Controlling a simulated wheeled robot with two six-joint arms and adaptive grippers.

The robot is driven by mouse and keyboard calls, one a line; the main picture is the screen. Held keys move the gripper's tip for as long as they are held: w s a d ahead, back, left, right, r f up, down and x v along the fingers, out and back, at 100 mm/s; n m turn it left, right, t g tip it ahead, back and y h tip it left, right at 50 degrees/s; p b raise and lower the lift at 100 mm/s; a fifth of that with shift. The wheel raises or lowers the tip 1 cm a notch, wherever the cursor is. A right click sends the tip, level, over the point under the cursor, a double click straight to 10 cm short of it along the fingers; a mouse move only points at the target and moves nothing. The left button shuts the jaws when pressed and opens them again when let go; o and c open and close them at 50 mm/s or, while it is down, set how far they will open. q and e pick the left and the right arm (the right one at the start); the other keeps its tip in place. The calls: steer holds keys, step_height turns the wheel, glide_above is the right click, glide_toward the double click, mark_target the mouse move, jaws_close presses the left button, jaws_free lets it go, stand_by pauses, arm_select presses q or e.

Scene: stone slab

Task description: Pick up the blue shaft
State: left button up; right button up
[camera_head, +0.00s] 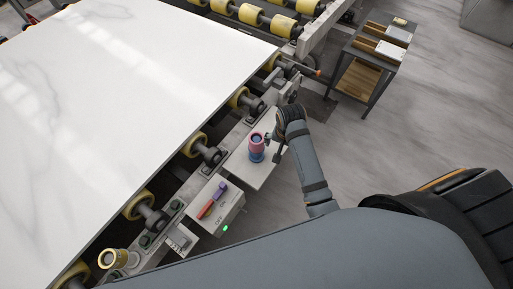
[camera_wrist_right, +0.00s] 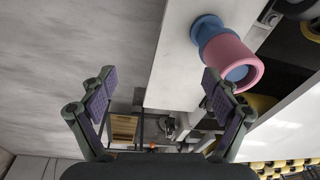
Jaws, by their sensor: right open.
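The blue shaft (camera_head: 256,156) stands upright on a light ledge beside the slab, with a pink sleeve (camera_head: 256,139) around it. In the right wrist view the blue shaft (camera_wrist_right: 207,29) shows as a wide blue end and a blue core inside the pink sleeve (camera_wrist_right: 228,56). My right gripper (camera_head: 273,147) is just right of it in the head view. In the wrist view my right gripper (camera_wrist_right: 160,78) is open and empty, with the sleeve near its right finger, outside the middle of the gap; contact cannot be told. My left gripper is not in view.
A large white slab (camera_head: 110,90) lies on yellow rollers to the left. A control box (camera_head: 228,207) with red and purple parts and a yellow fitting (camera_head: 113,258) line its edge. A side table (camera_head: 375,55) stands at the upper right. The floor (camera_head: 420,120) right is clear.

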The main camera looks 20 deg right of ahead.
mark_target(257, 138)
steer(key=w+a+m, duration=0.1)
steer(key=w+a, duration=0.1)
steer(key=w, duration=0.1)
steer(key=w+a+r+m+g, duration=0.1)
steer(key=w+a+m, duration=0.1)
steer(key=w+a+r+m, duration=0.1)
steer(key=w+a+m, duration=0.1)
steer(key=w, duration=0.1)
steer(key=shift+w+a+r+g+y, duration=0.2)
steer(key=shift+w+a+g+y, duration=0.1)
steer(key=shift+a, duration=0.1)
step_height(257, 138, down, 4)
steer(key=shift+s+d+f, duration=0.1)
steer(key=shift+s+f, duration=0.05)
steer(key=shift+f, duration=0.5)
steer(key=f, duration=0.1)
steer(key=f+p, duration=0.1)
steer(key=f, duration=0.2)
steer(key=shift+s+a+f, duration=0.15)
steer(key=shift+s+a, duration=0.05)
steer(key=shift+s, duration=0.05)
steer(key=shift+f, duration=0.45)
steer(key=shift+c, duration=0.2)
steer(key=c, duration=1.4)
